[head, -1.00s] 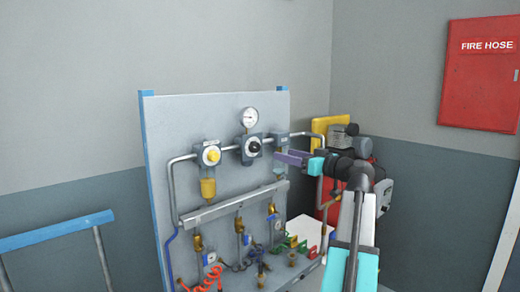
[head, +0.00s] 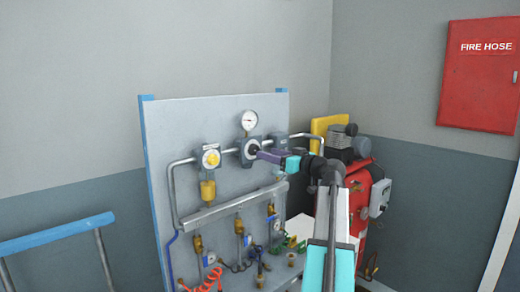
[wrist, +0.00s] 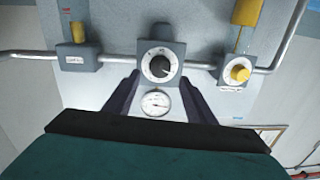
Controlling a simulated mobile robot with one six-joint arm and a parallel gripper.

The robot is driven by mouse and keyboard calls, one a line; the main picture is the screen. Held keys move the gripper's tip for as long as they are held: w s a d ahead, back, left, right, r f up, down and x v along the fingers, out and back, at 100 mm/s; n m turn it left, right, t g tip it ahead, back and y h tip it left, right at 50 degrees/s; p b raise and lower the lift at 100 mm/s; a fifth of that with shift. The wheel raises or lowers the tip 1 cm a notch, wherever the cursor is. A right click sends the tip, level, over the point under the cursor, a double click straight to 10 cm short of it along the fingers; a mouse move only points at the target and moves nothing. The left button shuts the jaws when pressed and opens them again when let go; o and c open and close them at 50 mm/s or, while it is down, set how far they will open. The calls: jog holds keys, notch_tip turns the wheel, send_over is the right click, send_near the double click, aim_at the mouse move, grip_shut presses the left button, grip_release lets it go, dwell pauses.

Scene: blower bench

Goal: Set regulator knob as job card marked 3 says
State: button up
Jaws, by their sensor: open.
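The regulator (head: 248,143) is a grey block on the upright panel with a black knob (wrist: 158,68) on a pale round dial. In the head view my gripper's tip covers part of the knob. In the wrist view the picture is turned over, so the pressure gauge (wrist: 155,102) shows below the knob; it also shows in the head view (head: 249,119). My gripper (wrist: 158,79) is open, its two dark fingers on either side of the knob's line, with nothing held. I cannot tell if they touch the knob. No job card marked 3 is legible.
A second unit with a yellow knob (head: 211,158) sits left of the regulator; a grey box (wrist: 78,56) is on its other side. A grey pipe joins them. A metal rail (head: 235,203) and several valves are below. A red compressor (head: 357,195) stands right of the panel.

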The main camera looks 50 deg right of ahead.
aim_at(256, 150)
jog(key=shift+w+p, duration=0.9)
jog(key=shift+w, duration=2.05)
jog(key=c, duration=1)
jog(key=shift+c, duration=0.2)
jog(key=shift+f+m+b, duration=0.15)
jog(key=shift+m+b, duration=0.25)
jog(key=shift+b, duration=0.15)
jog(key=shift+m+t+h+b, duration=0.3)
jog(key=shift+m+b, duration=2.15)
jog(key=shift+m, duration=3.95)
